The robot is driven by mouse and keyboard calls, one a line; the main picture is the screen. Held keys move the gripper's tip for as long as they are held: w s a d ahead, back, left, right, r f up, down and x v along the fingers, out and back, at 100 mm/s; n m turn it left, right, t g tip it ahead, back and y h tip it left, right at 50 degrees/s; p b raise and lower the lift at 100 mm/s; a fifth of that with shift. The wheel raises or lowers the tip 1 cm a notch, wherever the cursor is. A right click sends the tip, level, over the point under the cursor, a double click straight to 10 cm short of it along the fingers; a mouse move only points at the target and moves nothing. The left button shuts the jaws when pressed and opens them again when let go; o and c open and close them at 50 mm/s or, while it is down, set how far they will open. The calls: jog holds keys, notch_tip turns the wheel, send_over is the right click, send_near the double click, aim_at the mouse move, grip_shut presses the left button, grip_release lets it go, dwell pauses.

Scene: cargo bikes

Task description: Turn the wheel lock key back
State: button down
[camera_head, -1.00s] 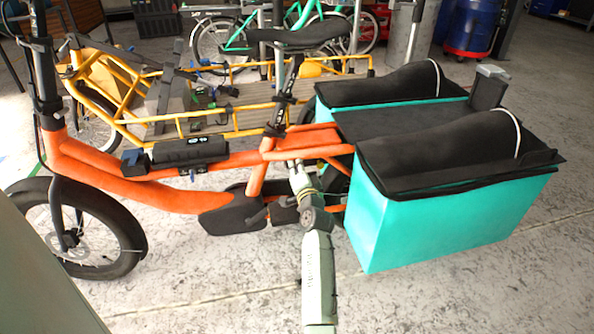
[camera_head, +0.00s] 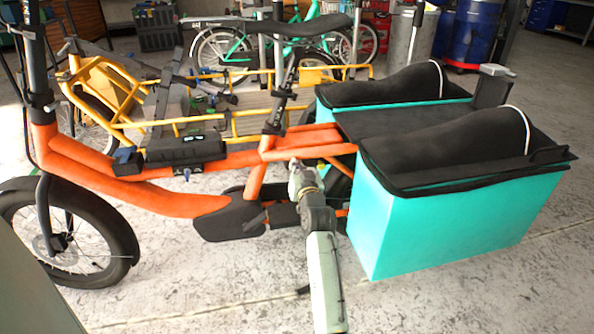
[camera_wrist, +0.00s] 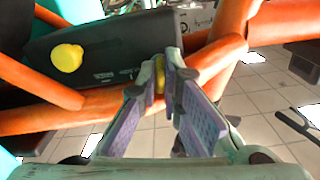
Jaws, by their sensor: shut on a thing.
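An orange cargo bike (camera_head: 140,194) stands side-on in the head view, with teal boxes at its rear. My gripper (camera_head: 293,164) is at the orange frame below the seat, near the rear wheel. In the wrist view my gripper (camera_wrist: 168,72) has its fingertips closed together on a small yellow piece (camera_wrist: 159,82), which seems to be the wheel lock key. Only a sliver of it shows between the fingers. The fingertips are in front of a dark grey case (camera_wrist: 110,50) between orange frame tubes. The lock body and the key's turn angle cannot be made out.
A yellow round knob (camera_wrist: 67,58) sits on the dark case, left of my fingertips. Orange tubes (camera_wrist: 217,60) pass close on the right and below. The teal box (camera_head: 440,228) stands right of my arm. Concrete floor in front is clear.

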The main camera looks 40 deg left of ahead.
jog(key=shift+n+b, duration=0.5)
jog(key=shift+n, duration=0.5)
jog(key=shift+r, duration=0.1)
jog(key=c, duration=1.8)
grip_release()
jog(key=shift+o, duration=0.2)
notch_tip(320, 180, up, 10)
